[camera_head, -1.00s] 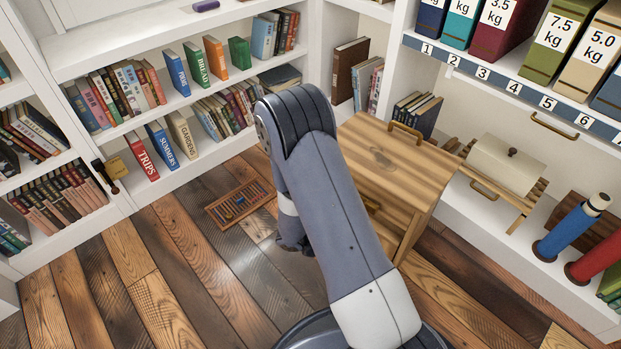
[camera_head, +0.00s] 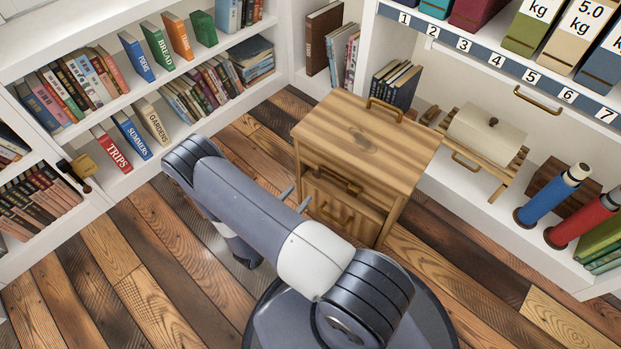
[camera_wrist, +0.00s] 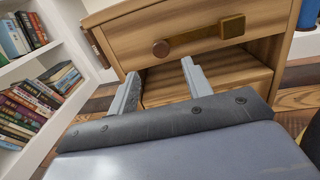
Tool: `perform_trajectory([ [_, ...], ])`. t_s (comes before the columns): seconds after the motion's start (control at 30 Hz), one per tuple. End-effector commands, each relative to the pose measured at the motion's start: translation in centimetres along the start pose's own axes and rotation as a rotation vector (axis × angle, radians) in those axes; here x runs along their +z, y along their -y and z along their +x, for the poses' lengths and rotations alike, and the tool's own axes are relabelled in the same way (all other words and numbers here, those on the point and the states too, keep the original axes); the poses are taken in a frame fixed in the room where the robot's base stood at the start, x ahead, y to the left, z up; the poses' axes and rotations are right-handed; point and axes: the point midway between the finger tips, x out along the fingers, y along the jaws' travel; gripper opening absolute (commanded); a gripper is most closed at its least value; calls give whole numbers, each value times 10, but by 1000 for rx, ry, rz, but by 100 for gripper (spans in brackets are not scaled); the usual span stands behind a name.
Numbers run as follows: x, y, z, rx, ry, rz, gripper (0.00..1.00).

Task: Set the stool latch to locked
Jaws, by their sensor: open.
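The wooden stool (camera_head: 350,130) stands upright on the plank floor, with a brass-coloured handle on its top edge. Its front panel (camera_wrist: 205,22) faces my gripper in the wrist view. Across that panel runs the latch (camera_wrist: 195,38), a brown bar with a round knob at its left end and a square brass-coloured block at its right end. The latch also shows, small, in the head view (camera_head: 335,181). My gripper (camera_wrist: 160,85) is open and empty, just below and in front of the latch, apart from it. In the head view its fingertips (camera_head: 296,196) point at the stool's front.
White bookshelves (camera_head: 75,145) stand to the left and behind. A low white shelf at right holds a cream roll on a wooden stand (camera_head: 487,135), a blue cylinder (camera_head: 545,200) and a red cylinder (camera_head: 590,215). Plank floor (camera_head: 130,245) is clear at the left.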

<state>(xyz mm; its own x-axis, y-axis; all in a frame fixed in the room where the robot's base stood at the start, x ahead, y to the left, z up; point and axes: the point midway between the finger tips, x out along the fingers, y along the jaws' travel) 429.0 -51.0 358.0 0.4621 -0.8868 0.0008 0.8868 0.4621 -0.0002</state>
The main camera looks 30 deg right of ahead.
Motion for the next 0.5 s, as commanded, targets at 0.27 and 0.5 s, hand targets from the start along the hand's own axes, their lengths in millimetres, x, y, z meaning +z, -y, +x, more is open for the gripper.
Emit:
perform_trajectory([
  [0.27,-1,2,45,-7,0,1,47],
  [0.5,-1,1,72,-5,-1,1,47],
])
